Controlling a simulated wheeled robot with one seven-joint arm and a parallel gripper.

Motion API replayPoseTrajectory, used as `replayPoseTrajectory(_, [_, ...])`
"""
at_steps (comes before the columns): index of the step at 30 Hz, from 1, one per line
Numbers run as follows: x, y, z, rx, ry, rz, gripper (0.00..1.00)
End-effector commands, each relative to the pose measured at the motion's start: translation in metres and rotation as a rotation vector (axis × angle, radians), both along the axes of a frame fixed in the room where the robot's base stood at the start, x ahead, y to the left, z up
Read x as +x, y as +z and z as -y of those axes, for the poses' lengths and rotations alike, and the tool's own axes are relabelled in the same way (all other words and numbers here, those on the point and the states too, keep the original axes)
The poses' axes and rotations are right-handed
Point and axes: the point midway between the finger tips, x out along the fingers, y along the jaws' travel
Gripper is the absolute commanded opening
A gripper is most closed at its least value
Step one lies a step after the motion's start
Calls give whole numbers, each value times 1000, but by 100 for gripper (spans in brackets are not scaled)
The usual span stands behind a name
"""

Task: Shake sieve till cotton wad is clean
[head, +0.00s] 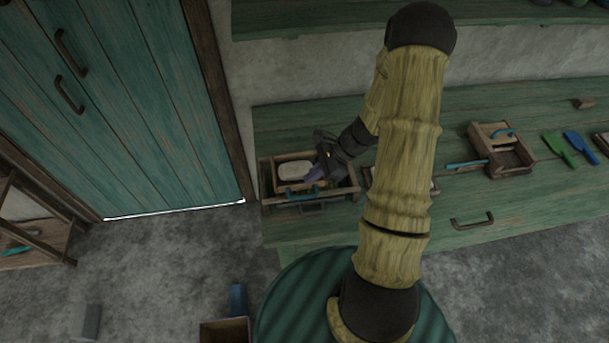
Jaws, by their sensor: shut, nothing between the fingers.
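A wooden box-like frame with a blue handle, apparently the sieve (268,187), is at the left end of the green bench. A pale, rounded wad, apparently the cotton wad (294,170), lies inside it. My gripper (314,175) is over the right part of the frame, just right of the wad and close to the blue handle (301,191). Its purple fingers are shut with nothing between them. Whether the fingertips touch the handle or the frame cannot be told. My wrist hides part of the frame's right side.
The green bench (455,190) runs to the right. It bears a second wooden box with a blue handle (513,158), a green tool (557,148) and a blue tool (581,147). A tray is partly hidden behind my arm. An open bin (224,331) stands on the floor.

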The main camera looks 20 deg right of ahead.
Motion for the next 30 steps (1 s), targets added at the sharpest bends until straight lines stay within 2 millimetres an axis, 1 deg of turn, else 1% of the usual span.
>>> replayPoseTrajectory(1, [0,11,5,-1,-2,1,0])
replayPoseTrajectory(3, [0,18,11,-2,-1,1,0])
replayPoseTrajectory(9, [-1,31,21,-1,6,0,0])
replayPoseTrajectory(30, [-1,32,23,-1,11,-1,0])
